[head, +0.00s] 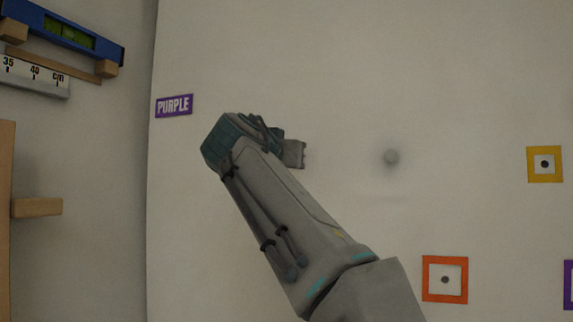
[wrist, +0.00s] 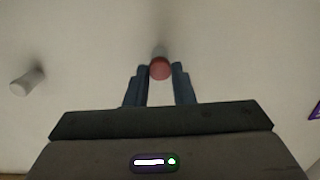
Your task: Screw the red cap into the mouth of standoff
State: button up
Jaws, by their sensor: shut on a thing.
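The red cap (wrist: 160,70) shows in the wrist view between the fingertips of my gripper (wrist: 159,75), which is shut on it. A grey standoff (wrist: 160,51) sticks out of the wall right behind the cap, roughly in line with it. I cannot tell whether the cap touches the standoff's mouth or sits in it. In the head view my gripper (head: 294,154) is close to the wall, and the cap and this standoff are hidden.
Another grey standoff (wrist: 27,82) stands free at the left of the wrist view. The head view shows a round grey stub (head: 391,157), a purple label (head: 174,106), a yellow square (head: 545,164), an orange square (head: 445,279) and a blue level (head: 66,33).

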jog(key=o, duration=0.6)
